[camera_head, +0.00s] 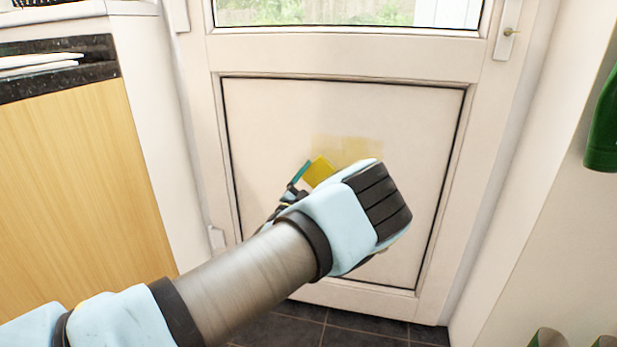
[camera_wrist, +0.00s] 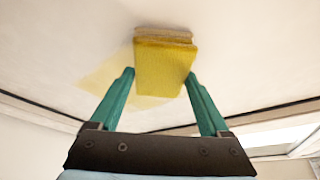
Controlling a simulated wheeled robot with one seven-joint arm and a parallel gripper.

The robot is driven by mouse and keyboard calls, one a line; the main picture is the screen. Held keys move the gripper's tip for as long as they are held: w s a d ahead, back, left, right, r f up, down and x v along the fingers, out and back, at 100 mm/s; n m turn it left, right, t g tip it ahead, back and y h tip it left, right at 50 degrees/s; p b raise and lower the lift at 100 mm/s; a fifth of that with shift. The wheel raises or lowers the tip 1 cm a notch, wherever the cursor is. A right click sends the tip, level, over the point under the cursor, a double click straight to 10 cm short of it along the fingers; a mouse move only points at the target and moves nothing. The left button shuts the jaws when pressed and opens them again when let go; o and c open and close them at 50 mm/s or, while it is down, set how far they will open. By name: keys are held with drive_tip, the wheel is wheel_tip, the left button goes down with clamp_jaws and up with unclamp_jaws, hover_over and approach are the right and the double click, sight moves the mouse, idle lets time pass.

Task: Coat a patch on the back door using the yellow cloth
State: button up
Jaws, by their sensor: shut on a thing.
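The back door (camera_head: 290,105) is cream, with a large lower panel framed by a dark line and a window above. A faint yellow patch (camera_head: 350,146) shows on the panel; it also shows in the wrist view (camera_wrist: 105,82). My gripper (camera_wrist: 160,82) has its two green fingers shut on the yellow cloth (camera_wrist: 163,68), a thick folded block with a paler edge. In the head view the cloth (camera_head: 319,171) shows at the panel, just below the patch, partly hidden by my wrist. I cannot tell for certain whether it touches the panel.
A wooden cabinet (camera_head: 75,190) with a dark speckled worktop (camera_head: 95,75) stands at the left. A door handle (camera_head: 509,32) is at the upper right. A green thing (camera_head: 602,125) is at the right edge. Dark floor tiles (camera_head: 285,325) lie below.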

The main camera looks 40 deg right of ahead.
sight(322, 164)
drive_tip(key=s+d, duration=0.5)
drive_tip(key=s, duration=0.2)
drive_tip(key=shift+s+d+b, duration=0.2)
drive_tip(key=shift+s+b, duration=0.2)
idle(0.5)
